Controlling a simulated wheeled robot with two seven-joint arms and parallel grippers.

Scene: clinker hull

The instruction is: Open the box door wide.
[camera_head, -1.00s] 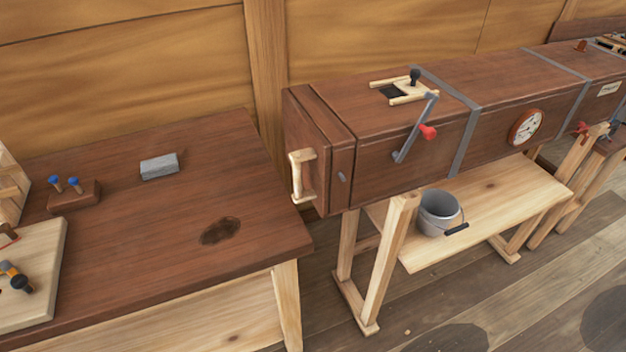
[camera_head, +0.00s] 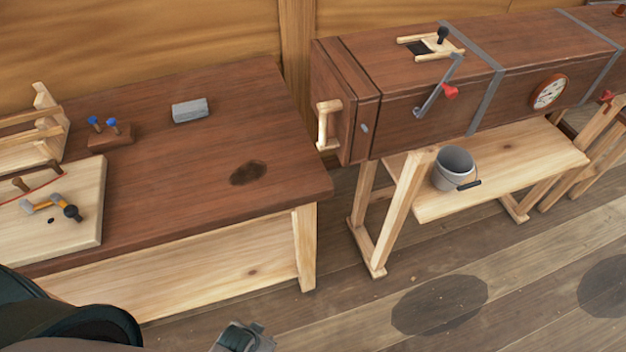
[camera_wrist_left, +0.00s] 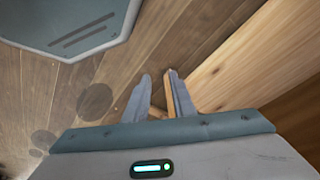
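The box (camera_head: 420,115) is a long dark wooden chest on a pale trestle, in the right half of the head view. Its door (camera_head: 341,90) is at the near left end, with a pale wooden handle (camera_head: 323,125) on its face. The door looks shut. My left gripper (camera_wrist_left: 158,76) points at the floor in the left wrist view, its two grey fingers apart with nothing held between them. A grey part of my left arm shows at the bottom edge of the head view, well below and left of the handle. My right gripper is out of view.
A dark workbench (camera_head: 205,165) stands left of the box, close to the door end, with a grey block (camera_head: 190,110) and tools on it. A bucket (camera_head: 453,168) stands on the trestle shelf (camera_head: 520,175). The floor in front is clear.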

